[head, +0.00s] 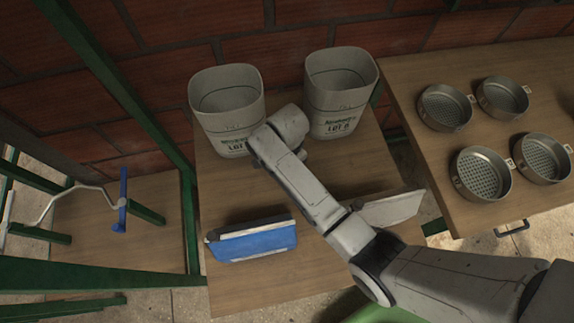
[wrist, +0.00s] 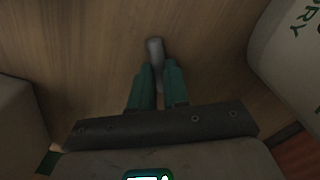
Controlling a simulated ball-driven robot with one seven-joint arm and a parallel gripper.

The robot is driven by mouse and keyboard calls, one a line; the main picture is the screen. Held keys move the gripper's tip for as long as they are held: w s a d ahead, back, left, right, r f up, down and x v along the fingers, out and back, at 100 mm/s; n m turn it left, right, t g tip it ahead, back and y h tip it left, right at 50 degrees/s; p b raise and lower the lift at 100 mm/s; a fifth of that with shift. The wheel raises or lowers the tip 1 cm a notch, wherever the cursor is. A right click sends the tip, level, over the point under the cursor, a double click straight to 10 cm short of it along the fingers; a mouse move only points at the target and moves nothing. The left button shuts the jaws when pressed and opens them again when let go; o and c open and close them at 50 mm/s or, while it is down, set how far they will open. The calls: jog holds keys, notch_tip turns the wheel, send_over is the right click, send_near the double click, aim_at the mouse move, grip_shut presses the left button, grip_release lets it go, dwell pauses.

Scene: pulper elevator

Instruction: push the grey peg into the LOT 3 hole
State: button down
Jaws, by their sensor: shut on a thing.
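In the wrist view, my gripper (wrist: 158,70) has two green fingers closed around a grey peg (wrist: 154,47). The peg's rounded end sticks out past the fingertips, above or against the wooden table top; I cannot tell whether it touches. In the head view my arm covers the gripper and the peg. I cannot make out a LOT 3 hole in either view. A pale board (head: 392,210) lies on the table, partly hidden behind my arm; no holes or label show on it.
Two beige sacks, left (head: 228,125) and right (head: 338,112), stand open at the table's back, lettered "LOT". A blue case (head: 252,242) lies at the front. Several sieves, one at the back left (head: 444,107), stand on the right table (head: 412,88).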

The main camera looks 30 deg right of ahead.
jog(key=shift+r, duration=0.1)
jog(key=shift+r, duration=0.25)
notch_tip(320, 180, up, 2)
jog(key=shift+w+r, duration=0.1)
jog(key=s+r, duration=1)
jog(key=s, duration=0.4)
jog(key=shift+p, duration=0.35)
